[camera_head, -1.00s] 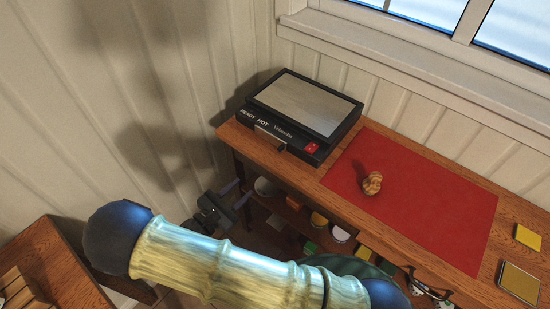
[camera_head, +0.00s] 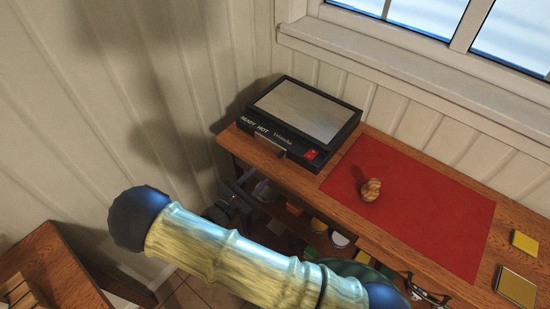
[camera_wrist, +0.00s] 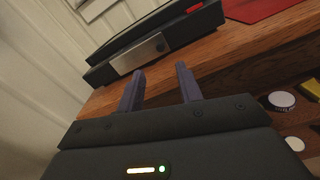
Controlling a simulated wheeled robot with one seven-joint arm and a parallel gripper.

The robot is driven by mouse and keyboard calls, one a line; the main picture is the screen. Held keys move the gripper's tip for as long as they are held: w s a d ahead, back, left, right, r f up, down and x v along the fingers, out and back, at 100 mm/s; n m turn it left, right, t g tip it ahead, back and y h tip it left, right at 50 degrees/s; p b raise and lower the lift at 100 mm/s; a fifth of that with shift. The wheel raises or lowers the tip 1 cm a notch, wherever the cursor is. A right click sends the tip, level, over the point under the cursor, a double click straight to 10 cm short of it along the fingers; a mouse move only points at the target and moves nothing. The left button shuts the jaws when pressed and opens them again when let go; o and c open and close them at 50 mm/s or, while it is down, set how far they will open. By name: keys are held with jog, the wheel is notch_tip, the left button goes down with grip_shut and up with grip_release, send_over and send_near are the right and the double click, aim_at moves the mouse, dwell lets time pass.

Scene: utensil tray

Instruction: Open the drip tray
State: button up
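The black griddle-like appliance (camera_head: 326,153) with a grey top plate stands at the left end of the wooden table. The drip tray (camera_head: 271,139) appears as a small silver panel low on its front and looks shut. In the wrist view the silver panel (camera_wrist: 140,54) lies just beyond my fingertips, slightly left of the gap. My gripper (camera_wrist: 160,70) is open and empty, its two fingers apart and pointing towards the appliance's front. I see no contact. In the head view my gripper is small and dark, beside the table's left front edge.
A red mat (camera_head: 430,205) with a brown knotted object (camera_head: 371,190) lies right of the appliance. The table's front edge is close to my gripper. A lower shelf holds several small items, including a white round one (camera_wrist: 281,100). A panelled wall stands behind and left.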

aim_at(278, 157)
jog(key=p+x, duration=0.1)
jog(key=x, duration=0.8)
jog(key=shift+w+d+p, duration=0.1)
jog(key=shift+w+p, duration=0.05)
jog(key=shift+p, duration=0.25)
jog(key=shift+d, duration=0.1)
jog(key=shift+c, duration=0.3)
